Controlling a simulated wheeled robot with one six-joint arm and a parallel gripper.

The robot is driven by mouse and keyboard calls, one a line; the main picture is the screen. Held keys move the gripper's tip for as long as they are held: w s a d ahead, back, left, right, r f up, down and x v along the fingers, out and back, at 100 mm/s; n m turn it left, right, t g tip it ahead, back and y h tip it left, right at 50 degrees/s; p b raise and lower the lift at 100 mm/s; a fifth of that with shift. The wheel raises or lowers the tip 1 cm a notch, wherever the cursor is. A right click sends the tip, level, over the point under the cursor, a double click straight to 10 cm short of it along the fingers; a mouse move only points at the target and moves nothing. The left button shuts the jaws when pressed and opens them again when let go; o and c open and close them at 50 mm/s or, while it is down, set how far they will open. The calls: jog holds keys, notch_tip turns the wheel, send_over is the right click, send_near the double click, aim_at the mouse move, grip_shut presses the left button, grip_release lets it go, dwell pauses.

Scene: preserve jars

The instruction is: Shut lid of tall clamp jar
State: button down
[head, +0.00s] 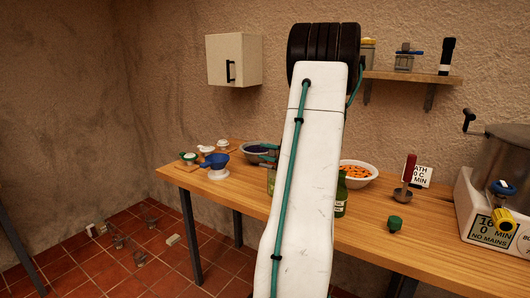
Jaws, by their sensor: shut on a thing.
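My white arm link stands in the middle of the head view and hides much of the work spot. Small teal and dark finger parts of my gripper (267,153) stick out at the left edge of the arm, above the table. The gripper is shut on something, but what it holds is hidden. A greenish glass piece (271,181), perhaps the tall clamp jar, shows just below the fingers, mostly behind my arm. I cannot see its lid or tell how it sits.
On the wooden table (430,238) are a blue funnel (214,160), a dark bowl (254,149), an orange-filled bowl (358,170), a green bottle (341,197), a green cap (395,223) and a large pot (500,155). A clamp jar (404,61) stands on the wall shelf (412,76).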

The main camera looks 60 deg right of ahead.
jog(key=shift+f, duration=0.1)
jog(key=c, duration=1.1)
grip_release()
jog(key=shift+c, duration=0.2)
jog(key=s+a+r, duration=0.5)
jog(key=s+a, duration=0.6)
jog(key=shift+a, duration=0.35)
